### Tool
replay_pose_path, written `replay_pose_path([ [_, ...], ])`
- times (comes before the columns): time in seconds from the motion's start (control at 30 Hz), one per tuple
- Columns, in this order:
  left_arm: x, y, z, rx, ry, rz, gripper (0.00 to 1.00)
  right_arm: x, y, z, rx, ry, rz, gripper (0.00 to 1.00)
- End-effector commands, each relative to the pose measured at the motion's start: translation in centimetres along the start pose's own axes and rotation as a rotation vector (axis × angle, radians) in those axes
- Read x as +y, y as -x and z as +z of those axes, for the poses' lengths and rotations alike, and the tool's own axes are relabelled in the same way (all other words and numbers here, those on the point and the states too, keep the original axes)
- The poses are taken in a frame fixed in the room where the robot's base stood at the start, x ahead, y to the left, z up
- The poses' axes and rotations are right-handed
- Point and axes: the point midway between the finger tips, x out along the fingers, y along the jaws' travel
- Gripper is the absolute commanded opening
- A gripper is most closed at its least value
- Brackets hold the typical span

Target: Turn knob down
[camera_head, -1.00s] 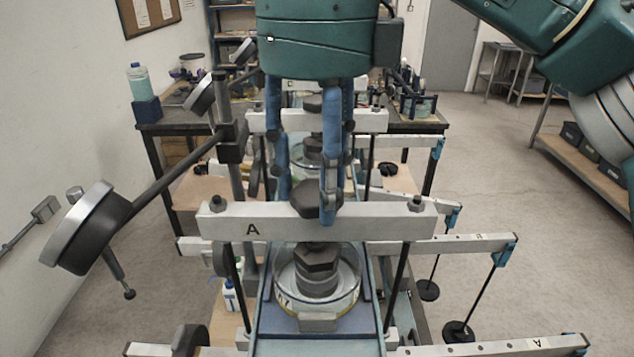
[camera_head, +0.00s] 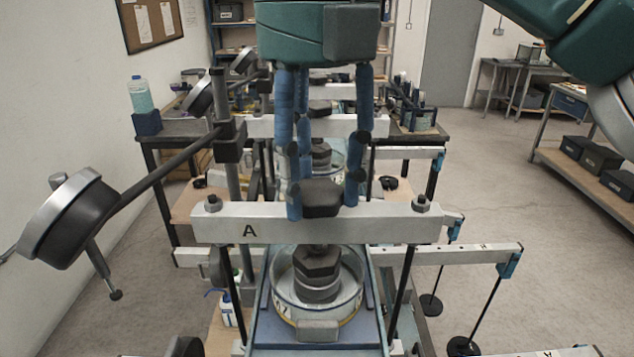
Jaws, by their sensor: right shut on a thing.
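A dark knob (camera_head: 322,197) sits on top of the white crossbar (camera_head: 270,224) marked A. My right gripper (camera_head: 323,203) comes down from above, with its blue fingers on either side of the knob and closed on it. Below the bar, a stack of dark hex-shaped parts (camera_head: 317,268) stands in a round clear dish (camera_head: 352,292). The lower fingertips overlap the top of the bar in this view. My left gripper is not in view.
A dial gauge (camera_head: 68,218) on a rod juts out at left. More similar frames stand behind in a row. Hanging weights (camera_head: 462,345) are on lever arms at right. The floor at right is open.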

Motion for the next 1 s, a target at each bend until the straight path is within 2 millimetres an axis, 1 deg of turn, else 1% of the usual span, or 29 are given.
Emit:
replay_pose_path([
  [0.2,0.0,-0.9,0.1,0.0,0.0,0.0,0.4,0.0,0.1,0.1,-0.005,-0.207,0.005,0.18],
  [0.5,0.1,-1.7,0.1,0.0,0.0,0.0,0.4,0.0,0.1,0.1,-0.004,-0.456,0.006,0.18],
  [0.73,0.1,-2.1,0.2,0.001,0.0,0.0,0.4,0.0,0.2,0.1,-0.003,-0.584,0.006,0.18],
  [1.0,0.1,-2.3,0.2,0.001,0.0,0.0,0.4,0.0,0.2,0.1,-0.002,-0.653,0.006,0.18],
])
